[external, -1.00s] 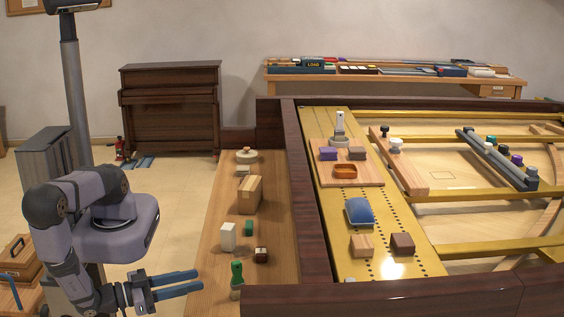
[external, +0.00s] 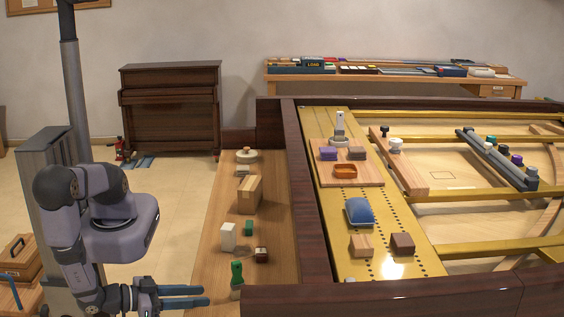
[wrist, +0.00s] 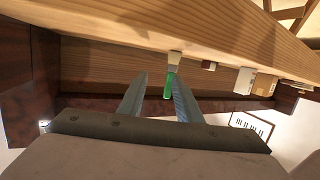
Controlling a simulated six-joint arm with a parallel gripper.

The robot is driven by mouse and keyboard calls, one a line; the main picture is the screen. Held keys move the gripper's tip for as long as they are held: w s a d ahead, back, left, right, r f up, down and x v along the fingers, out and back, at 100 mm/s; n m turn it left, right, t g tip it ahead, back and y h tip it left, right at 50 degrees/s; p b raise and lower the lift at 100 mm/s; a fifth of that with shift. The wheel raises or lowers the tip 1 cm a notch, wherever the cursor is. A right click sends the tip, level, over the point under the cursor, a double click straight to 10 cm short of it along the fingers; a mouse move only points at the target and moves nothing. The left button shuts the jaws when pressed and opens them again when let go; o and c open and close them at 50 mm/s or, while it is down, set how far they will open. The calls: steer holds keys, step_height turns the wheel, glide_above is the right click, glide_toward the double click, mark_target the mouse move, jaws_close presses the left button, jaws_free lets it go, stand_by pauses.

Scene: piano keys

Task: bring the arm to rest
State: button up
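My gripper (external: 206,296) is at the lower left in the external view, beside the front end of the wooden shelf (external: 207,255). Its two blue-grey fingers point right, roughly level, with a gap between them. In the wrist view the fingers (wrist: 158,74) are apart with nothing held between them. A green-handled tool (external: 237,274) stands on the shelf near the fingertips. In the wrist view its green part (wrist: 169,86) shows beyond the gap, and I cannot tell the exact distance. My arm is bent beside its grey column.
A dark wooden rim (external: 310,220) borders the shelf on the right. The shelf holds a wooden box (external: 250,195), a white block (external: 228,236) and smaller pieces. A toolbox (external: 18,258) is at the left edge. Open floor (external: 175,200) lies between my arm and the upright piano (external: 170,110).

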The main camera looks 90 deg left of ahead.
steer(key=w+d+g, duration=0.1)
steer(key=w+d+f+h, duration=0.1)
steer(key=w+d+g, duration=0.1)
steer(key=shift+w+f+g+h, duration=0.2)
steer(key=shift+f+g+h, duration=0.1)
steer(key=shift+f+h, duration=0.1)
steer(key=w+d+g+h+p, duration=0.1)
steer(key=w+d+g+h, duration=0.1)
steer(key=d, duration=0.1)
steer(key=shift+w+d+r+g+p, duration=0.1)
steer(key=shift+w+r+g+p, duration=0.05)
steer(key=shift+w+g+p, duration=0.25)
steer(key=shift+w+d+r+g+h+p, duration=0.3)
steer(key=shift+w+r+g+h, duration=0.05)
steer(key=shift+r+g+h, duration=0.15)
steer(key=shift+w+d+r+g+h+p, duration=0.3)
steer(key=shift+r+g+h, duration=0.1)
steer(key=shift+r+h, duration=0.1)
steer(key=a+r+m+g+h+p, duration=0.2)
steer(key=a+r+m+g+p, duration=0.15)
steer(key=a+r, duration=0.6)
steer(key=s+a+r+g+y+p, duration=0.1)
steer(key=s+a+r, duration=0.2)
steer(key=a, duration=0.3)
steer(key=s+a+r+m+g+y+p, duration=0.1)
steer(key=s+a+r+g, duration=0.1)
steer(key=s+a+r, duration=0.2)
steer(key=shift+s+a+r, duration=0.2)
steer(key=shift+s+a, duration=0.4)
steer(key=shift+a, duration=0.6)
